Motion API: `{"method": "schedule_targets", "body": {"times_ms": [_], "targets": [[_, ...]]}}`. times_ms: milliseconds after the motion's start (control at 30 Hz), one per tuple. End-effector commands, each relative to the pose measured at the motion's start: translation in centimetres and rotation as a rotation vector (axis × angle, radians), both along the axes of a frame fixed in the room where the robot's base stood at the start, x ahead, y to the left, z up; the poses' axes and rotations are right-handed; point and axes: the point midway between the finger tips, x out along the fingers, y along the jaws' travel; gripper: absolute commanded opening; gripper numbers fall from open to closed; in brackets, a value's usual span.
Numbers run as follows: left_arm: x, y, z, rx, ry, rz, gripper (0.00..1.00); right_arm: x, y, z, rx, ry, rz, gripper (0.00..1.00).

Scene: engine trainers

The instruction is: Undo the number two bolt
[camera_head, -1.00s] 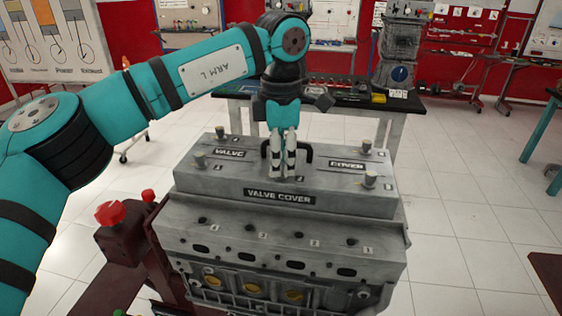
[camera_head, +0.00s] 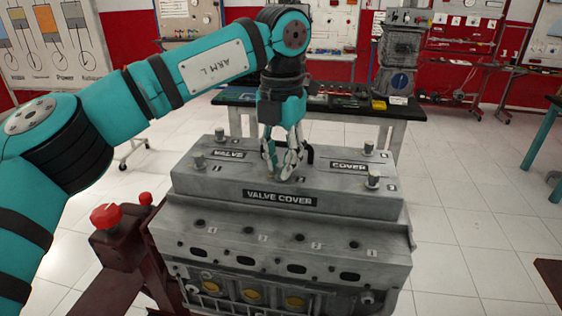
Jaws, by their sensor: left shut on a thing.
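The grey valve cover (camera_head: 330,203) sits on top of the engine block, with "VALVE COVER" on its front label. My left gripper (camera_head: 283,175) points down at the middle of the cover, its fingers around a bolt (camera_head: 272,177) that they mostly hide. Other upright bolts show at the front left (camera_head: 199,161), back left (camera_head: 219,134), back right (camera_head: 368,148) and front right (camera_head: 374,178). My right gripper is not in view.
The engine stand has red knobs (camera_head: 106,216) at left. A workbench (camera_head: 410,110) with tools and a grey machine (camera_head: 401,55) stands behind.

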Motion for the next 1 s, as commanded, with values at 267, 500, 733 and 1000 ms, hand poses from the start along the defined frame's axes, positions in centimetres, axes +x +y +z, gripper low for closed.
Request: {"method": "schedule_targets", "body": {"times_ms": [267, 500, 733, 1000], "targets": [[0.06, -0.02, 0.12, -0.002, -0.003, 0.155, 0.00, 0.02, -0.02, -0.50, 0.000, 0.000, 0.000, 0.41], [0.07, -0.03, 0.15, -0.003, -0.003, 0.214, 0.00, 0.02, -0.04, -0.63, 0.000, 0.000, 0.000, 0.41], [0.07, -0.03, 0.18, -0.003, -0.004, 0.226, 0.00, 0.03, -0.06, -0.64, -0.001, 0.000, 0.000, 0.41], [0.07, -0.03, 0.18, -0.003, -0.004, 0.225, 0.22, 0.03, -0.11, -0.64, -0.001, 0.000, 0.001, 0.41]]}}
